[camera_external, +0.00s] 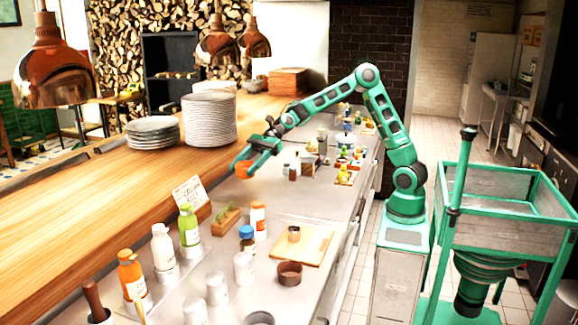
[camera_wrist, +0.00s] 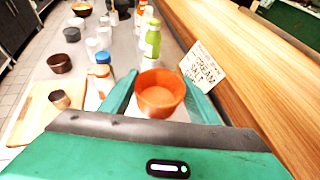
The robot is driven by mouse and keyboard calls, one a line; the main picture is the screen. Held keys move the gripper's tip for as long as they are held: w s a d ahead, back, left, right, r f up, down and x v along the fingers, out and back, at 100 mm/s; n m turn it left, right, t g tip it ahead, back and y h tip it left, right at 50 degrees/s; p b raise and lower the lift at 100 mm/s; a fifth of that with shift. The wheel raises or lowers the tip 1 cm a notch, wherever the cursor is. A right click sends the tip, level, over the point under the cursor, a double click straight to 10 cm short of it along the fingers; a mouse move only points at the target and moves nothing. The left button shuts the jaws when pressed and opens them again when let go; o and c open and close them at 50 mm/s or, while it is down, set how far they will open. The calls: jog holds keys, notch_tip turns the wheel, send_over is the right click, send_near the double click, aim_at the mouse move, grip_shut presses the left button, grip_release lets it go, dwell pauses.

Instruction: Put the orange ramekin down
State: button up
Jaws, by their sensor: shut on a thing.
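My gripper (camera_external: 258,156) is shut on the orange ramekin (camera_external: 243,169), held over the steel counter (camera_external: 262,197) near the edge of the wooden pass. In the wrist view the orange ramekin (camera_wrist: 160,93) sits upright between the two green fingers (camera_wrist: 158,98), and its inside looks empty. Its base is hidden in the outside view by the angle, so I cannot tell its exact height above the counter.
A handwritten card (camera_external: 188,193) stands at the pass edge close by. Several bottles, white cups and a brown bowl (camera_external: 289,273) stand nearer the outside camera. A cutting board (camera_external: 301,247) bears a small cup (camera_external: 294,234).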

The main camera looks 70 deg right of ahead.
jog(key=w+d+m+t, duration=0.1)
jog(key=w+d, duration=0.2)
jog(key=d, duration=1.3)
send_over(253, 183)
notch_tip(253, 183, down, 12)
jog(key=shift+r, duration=0.25)
jog(key=shift+f, duration=2)
jog(key=shift+f, duration=0.1)
jog(key=o, duration=1)
jog(key=shift+o, duration=0.4)
